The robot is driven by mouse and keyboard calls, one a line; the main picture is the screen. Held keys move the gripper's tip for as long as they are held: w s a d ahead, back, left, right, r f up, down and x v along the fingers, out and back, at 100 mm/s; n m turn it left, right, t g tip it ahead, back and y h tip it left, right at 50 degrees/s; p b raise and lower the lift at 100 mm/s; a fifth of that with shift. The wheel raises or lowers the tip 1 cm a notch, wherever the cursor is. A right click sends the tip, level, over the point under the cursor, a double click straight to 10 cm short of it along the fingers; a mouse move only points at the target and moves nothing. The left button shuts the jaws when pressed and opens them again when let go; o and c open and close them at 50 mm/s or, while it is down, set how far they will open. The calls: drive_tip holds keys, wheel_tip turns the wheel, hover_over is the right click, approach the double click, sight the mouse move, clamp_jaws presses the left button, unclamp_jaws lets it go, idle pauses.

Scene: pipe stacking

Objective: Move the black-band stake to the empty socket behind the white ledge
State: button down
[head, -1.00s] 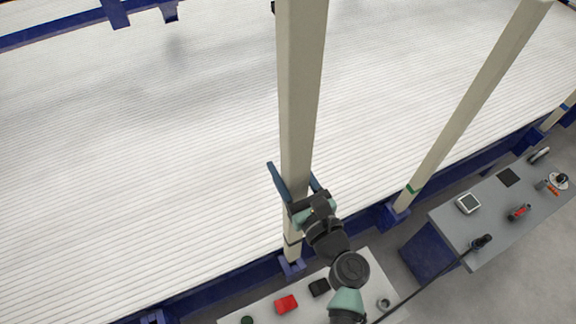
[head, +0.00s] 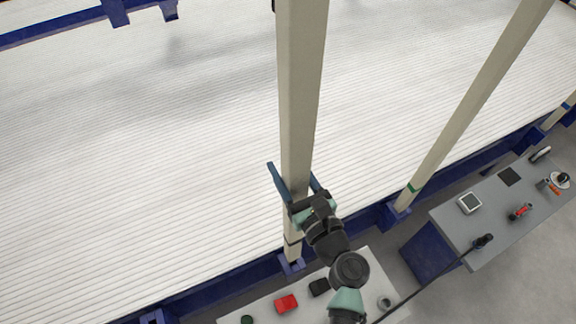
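The black-band stake (head: 297,110) is a tall beige post with a black band near its foot. It stands upright in a blue socket (head: 291,266) on the near rail. My gripper (head: 297,178) is at its lower part, above the band, with one blue finger on each side of the stake. Whether the fingers press on it cannot be told. A blue socket with no stake visible in it (head: 154,318) shows at the bottom left edge, partly cut off. I cannot tell which surface is the white ledge.
A green-band stake (head: 460,110) stands to the right. White ribbed pipes (head: 130,170) fill the space behind. A white tabletop (head: 262,315) with a red box (head: 287,303) lies in front. A grey bench (head: 480,235) with tools stands right. Blue brackets (head: 117,12) show on the far rail.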

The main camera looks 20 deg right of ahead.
drive_tip(key=shift+f+b, duration=0.75)
drive_tip(key=shift+f, duration=0.1)
drive_tip(key=shift+f+b, duration=1.1)
drive_tip(key=shift+f, duration=0.15)
drive_tip(key=shift+f+b, duration=1.1)
